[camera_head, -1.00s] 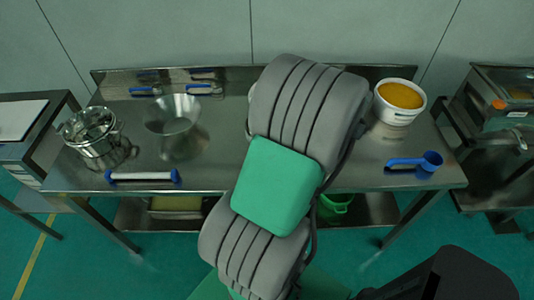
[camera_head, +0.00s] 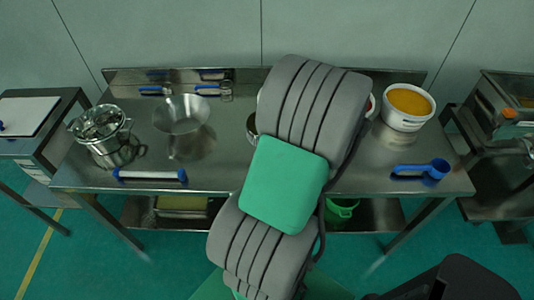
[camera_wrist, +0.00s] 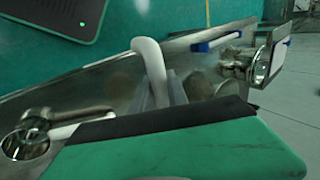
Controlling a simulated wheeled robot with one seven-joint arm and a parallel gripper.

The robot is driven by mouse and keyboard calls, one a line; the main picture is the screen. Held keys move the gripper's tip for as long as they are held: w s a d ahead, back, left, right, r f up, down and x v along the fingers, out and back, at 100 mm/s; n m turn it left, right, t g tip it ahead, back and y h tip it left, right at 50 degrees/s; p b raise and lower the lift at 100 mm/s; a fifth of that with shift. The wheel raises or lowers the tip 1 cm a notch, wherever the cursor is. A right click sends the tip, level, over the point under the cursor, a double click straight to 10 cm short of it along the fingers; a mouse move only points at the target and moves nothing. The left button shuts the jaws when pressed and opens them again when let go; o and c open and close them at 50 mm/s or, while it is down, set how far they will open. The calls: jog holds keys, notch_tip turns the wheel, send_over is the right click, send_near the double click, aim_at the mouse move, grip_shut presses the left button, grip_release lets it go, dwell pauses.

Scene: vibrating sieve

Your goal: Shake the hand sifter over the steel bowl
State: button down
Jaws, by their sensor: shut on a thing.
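My gripper (camera_wrist: 163,90) shows in the wrist view, its two grey fingers shut on a curved white handle (camera_wrist: 150,58), which I take to be the hand sifter's. The rest of the held thing is hidden by my green wrist cover. In the head view my arm covers the gripper and its load. A flared steel bowl (camera_head: 182,114) stands on the steel table left of my arm. A dark round rim (camera_head: 251,126) peeks out at the arm's left edge. I cannot tell whether the sifter is above either one.
The steel table (camera_head: 225,170) also bears a clamped steel pot (camera_head: 112,148), a white bar with blue ends (camera_head: 150,175), a white tub of orange-yellow stuff (camera_head: 406,120) and a blue scoop (camera_head: 437,169). A round steel item (camera_wrist: 28,142) shows at the wrist view's left.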

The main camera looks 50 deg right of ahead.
jog(key=w+a+p, duration=0.1)
jog(key=w+p, duration=0.1)
jog(key=w, duration=0.8)
jog(key=w+a+p, duration=0.2)
jog(key=w, duration=0.8)
jog(key=shift+a, duration=0.25)
dwell(5.8)
